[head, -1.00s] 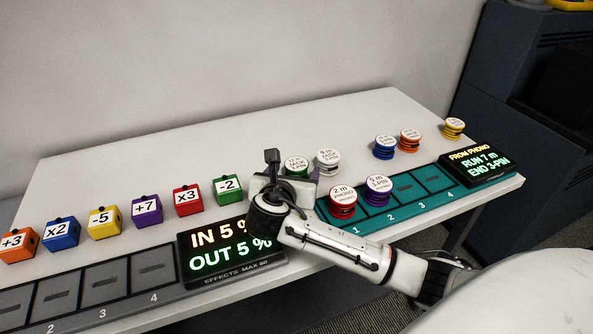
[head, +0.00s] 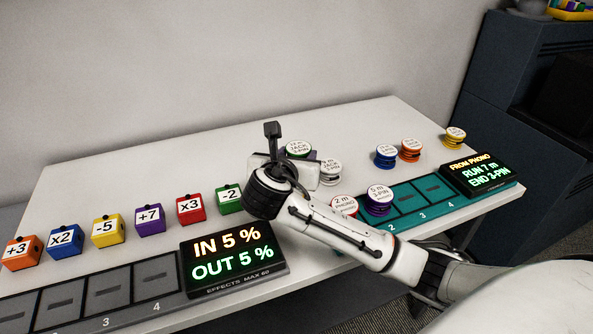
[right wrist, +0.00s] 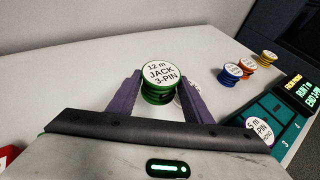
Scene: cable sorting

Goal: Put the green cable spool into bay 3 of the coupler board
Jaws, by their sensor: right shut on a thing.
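The green cable spool (head: 298,149), with a white top reading 12 m JACK 3-PIN, is between the fingers of my right gripper (head: 290,158), which is shut on it. The right wrist view shows the spool (right wrist: 162,88) upright between two purple-grey fingers, seemingly raised off the table. The teal coupler board (head: 440,213) lies to its right. Bay 3 (head: 406,198) is empty. A red spool (head: 343,206) is at bay 1 and a purple spool (head: 380,199) is at bay 2. My left gripper is out of view.
A white spool (head: 329,173) stands just right of my right gripper. Blue (head: 386,157), orange (head: 411,150) and yellow (head: 454,138) spools stand behind the board. A lit display (head: 480,173) is at its right end. Numbered blocks and a grey board (head: 110,290) are at left.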

